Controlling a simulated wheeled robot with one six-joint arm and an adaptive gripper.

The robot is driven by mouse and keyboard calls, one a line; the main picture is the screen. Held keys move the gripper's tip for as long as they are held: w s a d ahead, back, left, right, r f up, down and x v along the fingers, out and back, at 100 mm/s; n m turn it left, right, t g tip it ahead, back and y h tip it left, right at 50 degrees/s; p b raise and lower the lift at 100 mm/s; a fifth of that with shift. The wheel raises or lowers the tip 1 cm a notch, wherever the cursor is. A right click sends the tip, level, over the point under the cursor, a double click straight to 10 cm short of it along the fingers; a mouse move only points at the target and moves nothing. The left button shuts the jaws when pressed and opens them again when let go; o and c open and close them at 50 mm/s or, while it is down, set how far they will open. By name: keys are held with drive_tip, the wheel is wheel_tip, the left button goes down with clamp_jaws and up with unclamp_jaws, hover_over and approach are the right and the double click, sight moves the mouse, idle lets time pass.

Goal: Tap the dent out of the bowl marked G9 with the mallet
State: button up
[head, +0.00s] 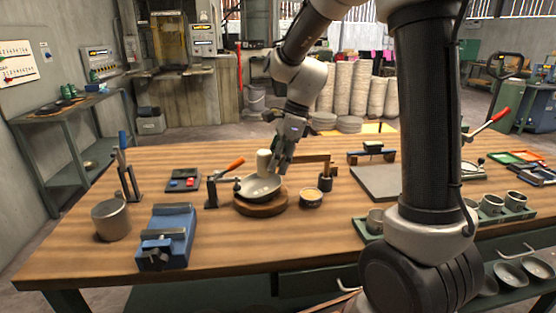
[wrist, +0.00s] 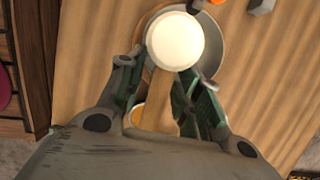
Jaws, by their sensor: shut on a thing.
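My gripper (head: 284,158) is shut on the wooden handle of the mallet (wrist: 175,42). It also shows in the wrist view (wrist: 163,85), with the handle between its fingers. The mallet's pale round head (head: 264,161) is over the metal bowl (head: 261,187); I cannot tell whether it touches it. The bowl sits on a round wooden block (head: 260,207). In the wrist view the mallet head hides much of the bowl (wrist: 213,62). No G9 mark or dent can be made out.
A clamp with an orange handle (head: 226,169) stands at the bowl's left. A blue vise (head: 167,237) and a grey can (head: 111,220) stand at the front left.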

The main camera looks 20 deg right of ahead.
wheel_tip(320, 180, down, 8)
drive_tip(key=shift+s, duration=0.1)
drive_tip(key=shift+r, duration=2.7)
clamp_jaws()
drive_tip(key=shift+r, duration=0.2)
drive_tip(key=v, duration=0.3)
drive_tip(key=shift+a+r, duration=0.1)
drive_tip(key=shift+a, duration=0.1)
